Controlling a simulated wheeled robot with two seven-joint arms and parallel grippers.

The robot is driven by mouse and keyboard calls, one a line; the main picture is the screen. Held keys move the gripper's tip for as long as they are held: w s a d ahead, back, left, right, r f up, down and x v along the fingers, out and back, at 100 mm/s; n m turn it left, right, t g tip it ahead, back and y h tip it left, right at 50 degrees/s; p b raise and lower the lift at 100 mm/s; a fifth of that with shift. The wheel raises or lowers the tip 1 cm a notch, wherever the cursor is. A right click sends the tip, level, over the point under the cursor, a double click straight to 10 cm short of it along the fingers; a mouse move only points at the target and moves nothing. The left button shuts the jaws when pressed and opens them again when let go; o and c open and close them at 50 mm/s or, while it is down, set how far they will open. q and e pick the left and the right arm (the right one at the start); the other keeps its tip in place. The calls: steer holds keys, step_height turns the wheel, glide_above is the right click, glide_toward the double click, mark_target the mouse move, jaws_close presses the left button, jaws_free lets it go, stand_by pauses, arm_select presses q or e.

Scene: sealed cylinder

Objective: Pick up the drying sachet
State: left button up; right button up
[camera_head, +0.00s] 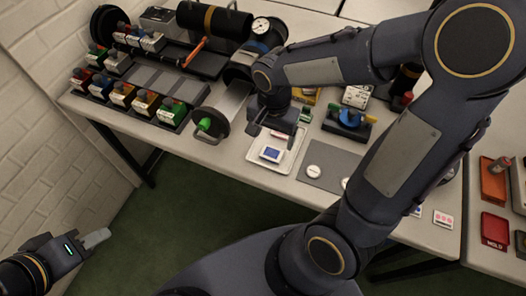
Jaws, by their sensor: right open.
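I cannot tell for certain which item is the drying sachet. A small white item with a blue face (271,154) lies in a white tray (258,160) near the table's front edge. A small white packet with red marks (443,218) lies farther right, beyond my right arm. My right gripper (274,131) is open, pointing down just above the back of the white tray. A small reddish item shows between its fingers, apparently not gripped. My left gripper (97,238) is at lower left, off the table over the floor, and its finger gap cannot be made out.
Coloured blocks (120,95) stand in racks at left. A grey mat (330,160) with white discs lies right of the tray. My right arm hides part of the table.

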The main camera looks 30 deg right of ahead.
mark_target(271, 154)
step_height(271, 154, down, 8)
steer(key=shift+w+d, duration=0.1)
steer(key=shift+d, duration=0.05)
stand_by(0.3)
steer(key=c, duration=1.1)
steer(key=shift+o, duration=0.2)
steer(key=shift+r, duration=0.15)
